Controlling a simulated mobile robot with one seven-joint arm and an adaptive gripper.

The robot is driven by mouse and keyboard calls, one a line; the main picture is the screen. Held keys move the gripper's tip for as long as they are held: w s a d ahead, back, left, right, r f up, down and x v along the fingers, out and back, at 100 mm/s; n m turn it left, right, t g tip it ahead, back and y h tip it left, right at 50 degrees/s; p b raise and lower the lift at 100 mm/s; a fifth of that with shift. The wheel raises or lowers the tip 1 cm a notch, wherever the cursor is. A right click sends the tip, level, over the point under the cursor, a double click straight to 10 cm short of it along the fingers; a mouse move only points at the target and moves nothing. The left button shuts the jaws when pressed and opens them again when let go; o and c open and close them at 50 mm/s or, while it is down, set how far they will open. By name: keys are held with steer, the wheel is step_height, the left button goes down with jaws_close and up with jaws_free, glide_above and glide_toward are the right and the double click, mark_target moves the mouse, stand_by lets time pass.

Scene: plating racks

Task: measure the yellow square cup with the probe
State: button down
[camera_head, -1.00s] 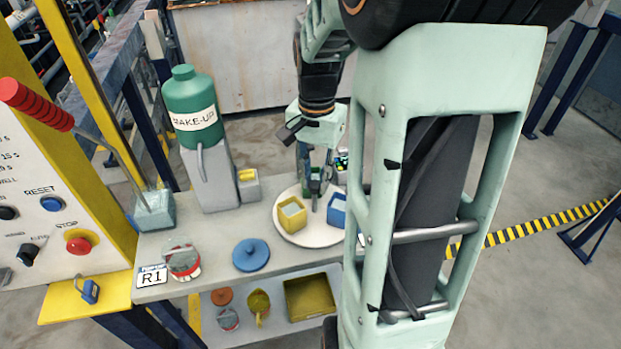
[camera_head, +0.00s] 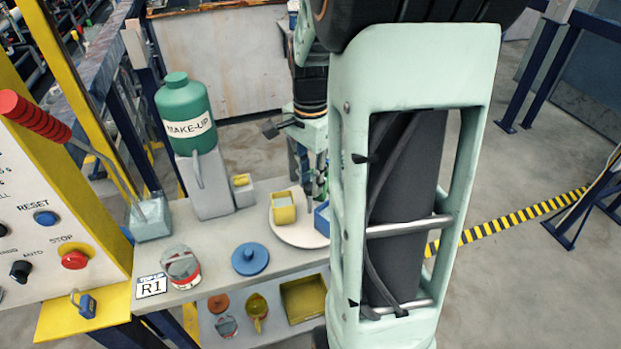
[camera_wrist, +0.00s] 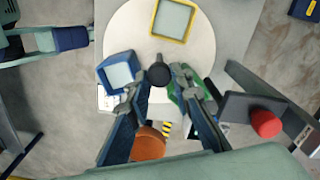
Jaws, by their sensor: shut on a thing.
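The yellow square cup (camera_head: 284,212) stands on the left of a round white plate (camera_head: 291,236) on the bench. In the wrist view the yellow cup (camera_wrist: 155,31) is at the top of the plate, with a grey-blue surface inside its rim. My gripper (camera_wrist: 158,88) is shut on a dark, round-ended thing (camera_wrist: 158,74), which looks like the probe. Its end is over the plate, below and apart from the yellow cup. A blue square cup (camera_wrist: 112,74) sits just left of it. In the head view my arm partly hides my gripper and the blue cup (camera_head: 321,222).
A small yellow-topped box (camera_head: 243,188), blue lid (camera_head: 250,258) and red-and-grey pot (camera_head: 181,267) are left of the plate. A yellow tray (camera_head: 304,298) sits on the lower shelf.

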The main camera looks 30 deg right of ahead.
steer(key=shift+r+m+p, duration=0.1)
steer(key=shift+m+p, duration=0.35)
steer(key=shift+m, duration=1.75)
steer(key=shift+m+p, duration=0.8)
steer(key=shift+m, duration=1.4)
steer(key=shift+s+r+m+p, duration=0.1)
steer(key=shift+m+p, duration=1.2)
steer(key=shift+m, duration=0.8)
steer(key=shift+m+p, duration=1.3)
steer(key=shift+m, duration=0.7)
steer(key=c, duration=1.7)
jaws_free()
steer(key=shift+s+a, duration=0.1)
step_height(320, 180, up, 12)
steer(key=shift+f, duration=0.15)
